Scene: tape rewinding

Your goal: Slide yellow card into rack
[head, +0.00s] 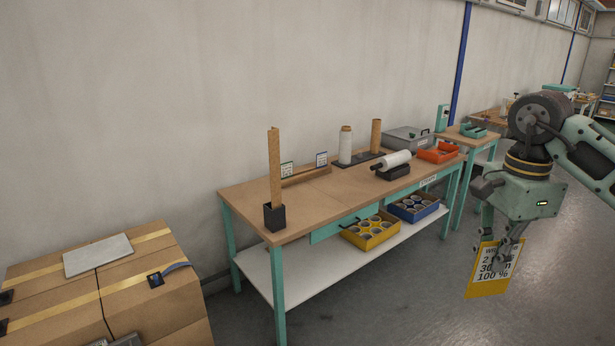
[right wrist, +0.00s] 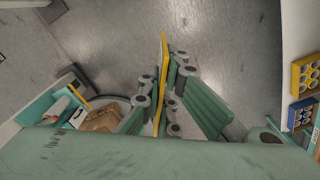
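The yellow card (head: 487,288), with a white printed face, hangs from my right gripper (head: 499,248) at the right of the head view, over open floor in front of the bench. In the right wrist view the card (right wrist: 163,45) shows edge-on as a thin yellow strip between the fingers of my right gripper (right wrist: 165,90), which is shut on it. The rack (head: 305,174) is a low wooden strip at the back of the workbench. A green-edged card (head: 287,170) and a blue-edged card (head: 321,159) stand at it. My left gripper is out of view.
The workbench (head: 325,204) also holds a tall cardboard piece in a black holder (head: 274,216), upright rolls (head: 345,146), a white roll on a dispenser (head: 393,160) and an orange tray (head: 438,153). Yellow (head: 370,234) and blue (head: 413,208) bins sit below. Cartons (head: 105,285) stand at left.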

